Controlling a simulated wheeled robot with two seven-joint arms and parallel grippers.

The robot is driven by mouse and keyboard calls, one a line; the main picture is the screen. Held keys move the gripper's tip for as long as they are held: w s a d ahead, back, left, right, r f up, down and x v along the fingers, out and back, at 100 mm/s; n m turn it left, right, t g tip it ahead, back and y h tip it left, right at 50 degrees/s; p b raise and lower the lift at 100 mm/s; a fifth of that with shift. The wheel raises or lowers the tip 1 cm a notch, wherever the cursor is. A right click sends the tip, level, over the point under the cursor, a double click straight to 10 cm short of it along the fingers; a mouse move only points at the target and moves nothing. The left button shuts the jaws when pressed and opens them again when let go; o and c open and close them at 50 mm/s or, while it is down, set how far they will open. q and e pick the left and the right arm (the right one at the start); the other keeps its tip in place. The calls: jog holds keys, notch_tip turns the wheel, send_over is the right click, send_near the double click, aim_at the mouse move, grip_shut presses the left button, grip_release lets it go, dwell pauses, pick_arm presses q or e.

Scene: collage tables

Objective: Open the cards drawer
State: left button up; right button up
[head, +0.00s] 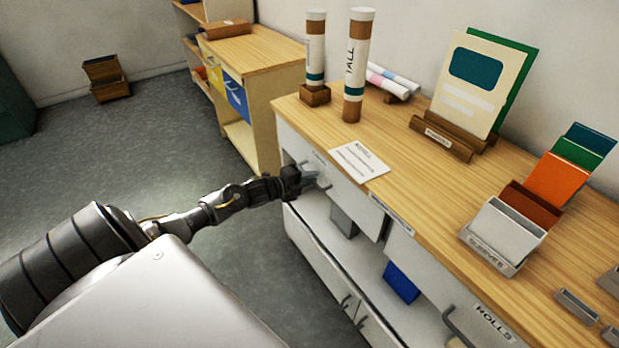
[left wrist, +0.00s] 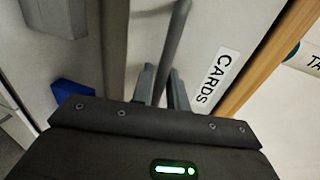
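The cards drawer (head: 345,188) is in the upper front of the wooden-topped cabinet. Its white front and CARDS label (left wrist: 215,75) show close up in the left wrist view. A grey bar handle (left wrist: 178,35) runs between the fingers of my left gripper (left wrist: 164,85), with a finger close on each side; it looks gripped. In the head view my left gripper (head: 305,180) is at the drawer front and hides most of the handle. I cannot tell whether the drawer front stands slightly out from the cabinet. My right gripper is not in view.
On the cabinet top (head: 400,160) are a tall tube (head: 358,65), a shorter tube (head: 315,50), a white card (head: 359,160), a card stand (head: 441,138) and a sleeves holder (head: 503,233). Below are open shelf space and a blue box (head: 401,283).

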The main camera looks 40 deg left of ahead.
pick_arm(q)
grip_shut()
